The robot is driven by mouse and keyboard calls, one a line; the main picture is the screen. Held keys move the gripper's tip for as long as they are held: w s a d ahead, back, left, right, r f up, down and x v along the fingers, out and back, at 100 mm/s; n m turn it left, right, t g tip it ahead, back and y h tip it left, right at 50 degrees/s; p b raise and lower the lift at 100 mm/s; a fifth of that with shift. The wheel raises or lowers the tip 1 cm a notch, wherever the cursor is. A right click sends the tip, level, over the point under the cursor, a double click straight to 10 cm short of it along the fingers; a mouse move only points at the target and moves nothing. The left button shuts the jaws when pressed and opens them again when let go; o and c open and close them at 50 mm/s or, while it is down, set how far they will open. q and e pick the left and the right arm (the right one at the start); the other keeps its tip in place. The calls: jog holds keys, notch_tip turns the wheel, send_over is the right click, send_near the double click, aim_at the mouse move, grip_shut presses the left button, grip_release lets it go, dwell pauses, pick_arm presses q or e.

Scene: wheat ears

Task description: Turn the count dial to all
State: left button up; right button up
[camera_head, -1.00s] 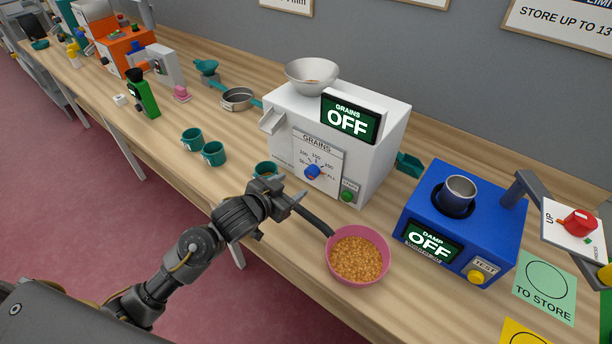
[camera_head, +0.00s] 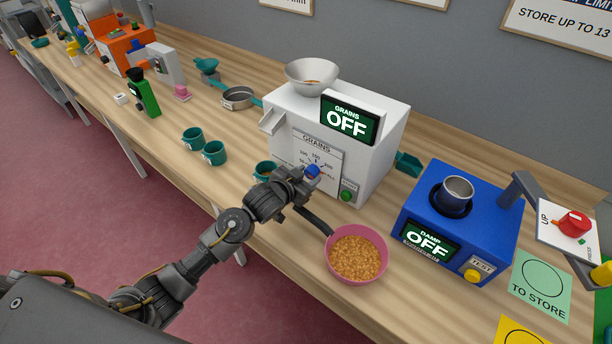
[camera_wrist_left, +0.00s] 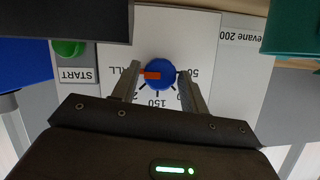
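The count dial (camera_head: 313,170) is a blue knob with an orange-red pointer on the front of the white grain counter (camera_head: 370,160). In the left wrist view, seen upside down, the dial (camera_wrist_left: 162,74) has its pointer directed left, toward the ALL mark. My left gripper (camera_head: 304,178) is at the counter's front panel. In the wrist view its fingers (camera_wrist_left: 160,88) stand open on either side of the dial, with visible gaps to it. In the head view the gripper covers part of the dial's scale. My right gripper is out of view.
The green START button (camera_head: 347,196) sits close to the dial. A pink bowl of grain (camera_head: 384,272) and its dark handle lie below the gripper. A teal cup (camera_head: 264,172) stands left of the gripper. The blue damp tester (camera_head: 405,225) is to the right.

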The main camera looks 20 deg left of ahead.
pick_arm(q)
jog(key=c, duration=0.6)
jog(key=shift+m+y+b, duration=0.3)
jog(key=shift+m+b, duration=0.05)
jog(key=shift+m, duration=0.05)
jog(key=shift+c, duration=0.2)
jog(key=o, duration=1)
jog(key=shift+s+a+r, duration=0.1)
jog(key=shift+s+a, duration=0.05)
jog(key=shift+s, duration=0.4)
jog(key=b+v, duration=0.2)
jog(key=v, duration=0.7)
jog(key=shift+s+r, duration=0.15)
jog(key=shift+s, duration=0.2)
